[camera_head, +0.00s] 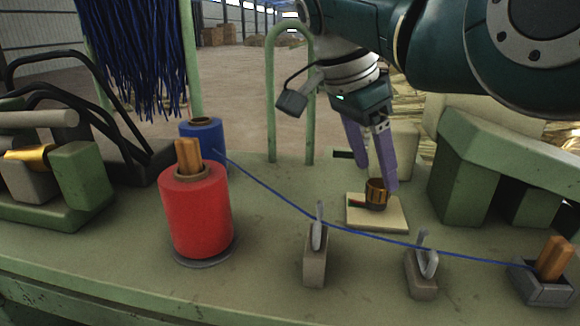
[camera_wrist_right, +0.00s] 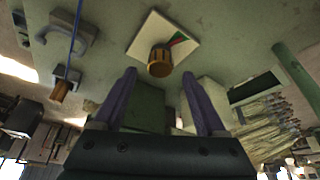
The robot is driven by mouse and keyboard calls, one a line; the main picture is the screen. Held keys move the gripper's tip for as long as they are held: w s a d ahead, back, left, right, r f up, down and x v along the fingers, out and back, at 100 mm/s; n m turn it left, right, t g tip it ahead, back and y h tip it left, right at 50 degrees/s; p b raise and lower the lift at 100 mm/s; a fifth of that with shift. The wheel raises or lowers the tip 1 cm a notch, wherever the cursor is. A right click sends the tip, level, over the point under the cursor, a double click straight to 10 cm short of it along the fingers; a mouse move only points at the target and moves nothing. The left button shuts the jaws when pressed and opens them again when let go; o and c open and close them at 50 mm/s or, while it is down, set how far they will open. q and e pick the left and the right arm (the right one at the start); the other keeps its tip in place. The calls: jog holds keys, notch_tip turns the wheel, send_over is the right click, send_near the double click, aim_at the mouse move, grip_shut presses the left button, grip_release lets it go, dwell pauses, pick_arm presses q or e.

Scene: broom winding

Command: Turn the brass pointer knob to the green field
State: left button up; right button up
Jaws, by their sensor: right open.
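The brass knob (camera_head: 376,192) stands on a cream square plate (camera_head: 390,219) on the green table. In the right wrist view the knob (camera_wrist_right: 160,62) sits on its plate (camera_wrist_right: 187,53), with a green and a red field showing beside it. Which field its pointer faces I cannot tell. My right gripper (camera_head: 375,178) is above the plate with its two purple fingers pointing down, open and apart. In the right wrist view the knob lies beyond the fingertips (camera_wrist_right: 163,75), between their lines; nothing is held. My left gripper is out of view.
A red spool (camera_head: 197,215) and a blue spool (camera_head: 205,138) stand at the left. A blue cord (camera_head: 270,190) runs past two grey clamps (camera_head: 315,255) (camera_head: 422,272) to a wooden-handled block (camera_head: 545,280), in front of the plate. A green housing (camera_head: 470,170) stands right.

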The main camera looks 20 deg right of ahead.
jog(key=b+v, duration=0.2)
jog(key=v, duration=0.5)
